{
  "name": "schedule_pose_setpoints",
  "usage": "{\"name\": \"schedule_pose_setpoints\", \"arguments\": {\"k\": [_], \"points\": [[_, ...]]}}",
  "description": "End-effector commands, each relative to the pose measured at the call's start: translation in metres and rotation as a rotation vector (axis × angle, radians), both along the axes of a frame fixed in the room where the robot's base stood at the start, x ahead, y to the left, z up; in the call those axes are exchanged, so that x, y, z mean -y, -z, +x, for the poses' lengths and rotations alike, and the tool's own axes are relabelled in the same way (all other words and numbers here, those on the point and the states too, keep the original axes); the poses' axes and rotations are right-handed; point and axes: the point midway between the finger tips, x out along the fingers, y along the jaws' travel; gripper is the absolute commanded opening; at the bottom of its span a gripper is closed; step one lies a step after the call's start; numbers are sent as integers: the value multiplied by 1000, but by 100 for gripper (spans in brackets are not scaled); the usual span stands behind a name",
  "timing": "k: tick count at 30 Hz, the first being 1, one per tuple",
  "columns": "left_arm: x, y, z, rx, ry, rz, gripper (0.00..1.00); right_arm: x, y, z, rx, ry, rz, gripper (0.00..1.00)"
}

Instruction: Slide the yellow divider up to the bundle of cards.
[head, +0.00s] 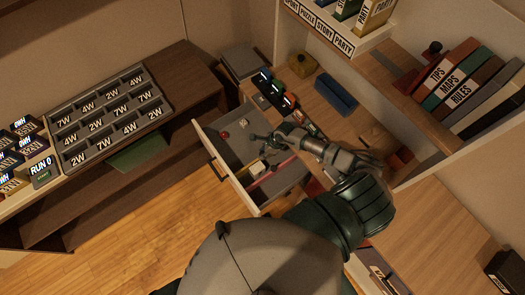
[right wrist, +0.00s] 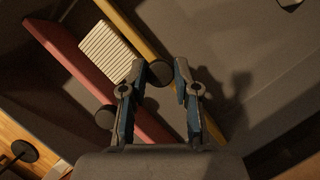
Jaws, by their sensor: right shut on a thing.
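The yellow divider (right wrist: 128,30) runs diagonally across the open drawer (head: 228,178) in the right wrist view. The bundle of cards (right wrist: 108,51), a pale striped block, lies between it and a parallel red divider (right wrist: 72,55). Only a narrow gap shows between the cards and the yellow divider; whether they touch near my fingers I cannot tell. My right gripper (right wrist: 160,75) is shut on the yellow divider, which passes between its fingers. In the head view the gripper (head: 264,143) is inside the drawer, beside the cards (head: 257,167). My left gripper is not in view.
A red ball (head: 225,135) and a small pale item (head: 244,122) lie in the drawer's far left part. A blue case (head: 336,95) lies on the desk behind.

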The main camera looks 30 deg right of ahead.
Motion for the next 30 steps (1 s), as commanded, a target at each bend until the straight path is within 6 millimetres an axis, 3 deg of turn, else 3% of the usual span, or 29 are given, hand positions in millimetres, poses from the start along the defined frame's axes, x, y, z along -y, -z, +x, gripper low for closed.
{"name": "schedule_pose_setpoints", "arguments": {"k": [6, 7, 10, 22, 30], "points": [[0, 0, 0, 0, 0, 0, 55, 0, 1, -3, -4, 0, -1, 0], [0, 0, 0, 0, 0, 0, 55, 0, 1, -2, -4, 0, -1, 33], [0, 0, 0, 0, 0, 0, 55, 0, 1, -2, -4, 0, -1, 55], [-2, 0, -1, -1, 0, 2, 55, 3, -6, -3, -3, 0, 0, 55], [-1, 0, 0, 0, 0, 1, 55, 22, -57, -15, -3, -4, -4, 55]]}}
